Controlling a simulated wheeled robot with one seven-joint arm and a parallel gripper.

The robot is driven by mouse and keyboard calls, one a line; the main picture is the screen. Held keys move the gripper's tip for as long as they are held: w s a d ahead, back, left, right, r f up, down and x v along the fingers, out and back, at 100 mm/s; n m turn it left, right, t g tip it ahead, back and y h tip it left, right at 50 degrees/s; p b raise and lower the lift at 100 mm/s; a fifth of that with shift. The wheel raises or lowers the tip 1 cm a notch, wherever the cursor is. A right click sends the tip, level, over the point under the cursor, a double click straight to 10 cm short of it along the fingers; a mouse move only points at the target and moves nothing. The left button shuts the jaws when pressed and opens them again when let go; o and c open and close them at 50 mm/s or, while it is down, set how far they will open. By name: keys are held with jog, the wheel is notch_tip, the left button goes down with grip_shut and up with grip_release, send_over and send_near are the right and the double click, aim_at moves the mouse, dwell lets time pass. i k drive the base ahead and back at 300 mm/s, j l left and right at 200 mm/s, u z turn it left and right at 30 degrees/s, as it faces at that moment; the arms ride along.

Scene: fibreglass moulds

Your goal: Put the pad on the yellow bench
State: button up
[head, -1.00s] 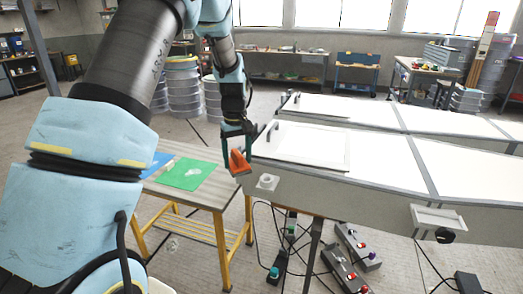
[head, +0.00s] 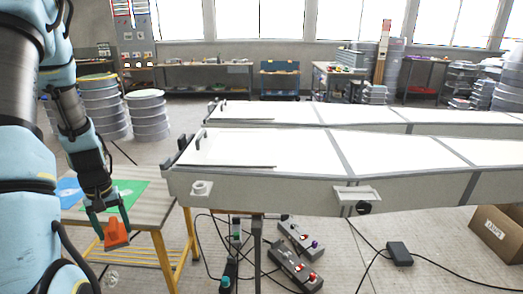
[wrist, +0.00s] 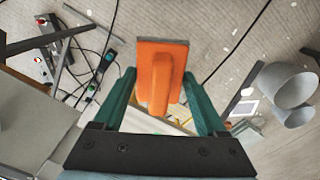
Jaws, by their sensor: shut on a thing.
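The pad (head: 117,234) is an orange block with a raised handle and a thin grey underside. My gripper (head: 108,212) is shut on the pad's handle, and the pad hangs tilted in the head view. In the wrist view the pad (wrist: 174,50) sits between the green fingers, with floor and cables behind it. The yellow bench (head: 152,208) has a greyish wooden top and yellow legs, at the left of the head view. The pad shows in front of the bench's near edge; its height over the top is hard to tell. My arm hides the bench's left part.
A green sheet (head: 130,192) and a blue sheet (head: 68,190) lie on the bench. A long white mould (head: 280,150) stands right of the bench. Control boxes (head: 295,268) and cables lie on the floor below. A cardboard box (head: 500,232) stands far right.

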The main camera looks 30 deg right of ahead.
aim_at(158, 201)
jog(key=i+l+z, duration=0.1)
jog(key=z, duration=0.3)
jog(key=i+l+z, duration=0.1)
jog(key=z, duration=0.3)
jog(key=i+z, duration=0.2)
jog(key=z, duration=0.2)
